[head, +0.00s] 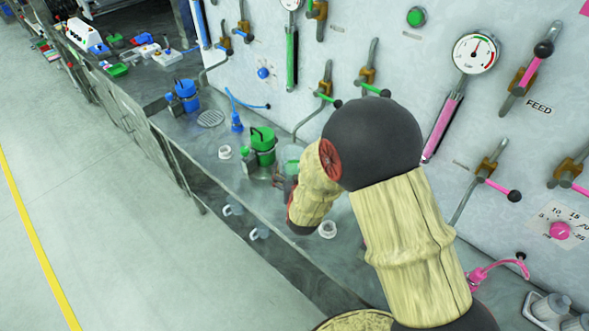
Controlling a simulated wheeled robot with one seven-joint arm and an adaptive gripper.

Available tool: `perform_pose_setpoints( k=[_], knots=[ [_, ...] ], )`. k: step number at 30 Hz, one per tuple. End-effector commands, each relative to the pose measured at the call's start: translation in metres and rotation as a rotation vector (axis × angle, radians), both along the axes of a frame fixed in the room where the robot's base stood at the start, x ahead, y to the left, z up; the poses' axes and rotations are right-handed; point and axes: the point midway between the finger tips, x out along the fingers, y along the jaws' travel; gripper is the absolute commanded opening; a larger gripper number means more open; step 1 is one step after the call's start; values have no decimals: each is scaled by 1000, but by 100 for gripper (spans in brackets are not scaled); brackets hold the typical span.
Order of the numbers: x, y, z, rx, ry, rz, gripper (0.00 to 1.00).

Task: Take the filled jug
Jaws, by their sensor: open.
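A small translucent jug with a greenish tint (291,153) stands on the grey counter under the wall taps, just behind my gripper. My arm covers its lower right part, so its level cannot be read. My gripper (279,181) is low over the counter, in front of the jug and right of a green can. It is open, and nothing shows between its fingers. Whether it touches the jug cannot be told.
A green can with a dark handle (262,142) stands close left of my gripper. A blue can (187,95) stands farther back. The panel wall (340,60) carries valves, levers and gauges.

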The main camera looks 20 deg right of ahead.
Motion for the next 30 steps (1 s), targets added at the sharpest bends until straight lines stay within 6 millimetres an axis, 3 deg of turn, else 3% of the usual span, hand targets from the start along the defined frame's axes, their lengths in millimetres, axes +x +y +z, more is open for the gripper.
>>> perform_pose_setpoints(
  k=[18, 27, 30],
  knots=[
    [66, -10, -22, -3, 2, 2, 87],
    [72, -11, -23, -3, -1, 2, 87],
    [72, -11, -23, -2, 0, 2, 82]
  ],
)
